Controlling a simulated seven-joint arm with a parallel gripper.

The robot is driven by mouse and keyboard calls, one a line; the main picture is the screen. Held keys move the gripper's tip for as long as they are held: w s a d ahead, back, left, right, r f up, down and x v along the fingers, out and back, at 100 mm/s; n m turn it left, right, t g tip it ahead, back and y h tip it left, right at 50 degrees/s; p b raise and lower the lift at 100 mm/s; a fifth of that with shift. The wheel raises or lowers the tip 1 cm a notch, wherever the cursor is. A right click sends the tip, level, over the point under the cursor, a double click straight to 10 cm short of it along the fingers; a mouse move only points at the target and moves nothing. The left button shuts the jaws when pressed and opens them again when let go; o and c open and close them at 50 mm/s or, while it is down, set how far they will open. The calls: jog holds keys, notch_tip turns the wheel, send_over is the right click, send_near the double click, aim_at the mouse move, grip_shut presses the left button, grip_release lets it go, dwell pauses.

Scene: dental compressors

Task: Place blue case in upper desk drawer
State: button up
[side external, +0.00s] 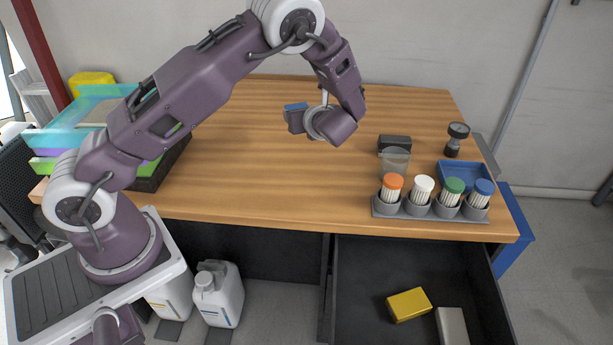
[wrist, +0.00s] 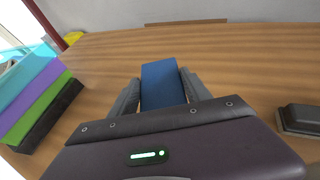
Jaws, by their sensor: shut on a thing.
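The blue case (wrist: 163,84) is between the two fingers of my gripper (wrist: 158,92) in the wrist view. My gripper is shut on it. In the side view the blue case (side external: 296,107) shows as a small blue patch at the end of my gripper (side external: 295,118), above the middle of the desk; much of it is hidden by the gripper. The upper desk drawer (side external: 370,275) is pulled open below the desk's front right. Inside it lie a yellow box (side external: 409,305) and a grey-white box (side external: 452,325), with bare floor at its left and back.
A rack (side external: 430,212) with several colour-capped containers stands along the desk's front right edge, above the drawer. A clear cup (side external: 394,162), a black box (side external: 394,143), a blue tray (side external: 463,177) and a dark gauge-like object (side external: 456,138) are behind it. Coloured trays (side external: 85,125) are stacked at left.

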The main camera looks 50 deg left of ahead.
jog(key=s+d+r+m+t+h, duration=0.1)
jog(key=s+d+r+m+t, duration=0.2)
jog(key=s+d, duration=0.8)
jog(key=n+g+y, duration=0.1)
jog(key=n+g, duration=0.2)
send_over(300, 168)
jog(key=d, duration=0.1)
notch_tip(300, 168, down, 3)
jog(key=f, duration=0.7)
jog(key=a+f, duration=0.1)
jog(key=f, duration=0.2)
jog(key=shift+f, duration=0.15)
jog(key=o, duration=1.4)
jog(key=shift+f, duration=0.1)
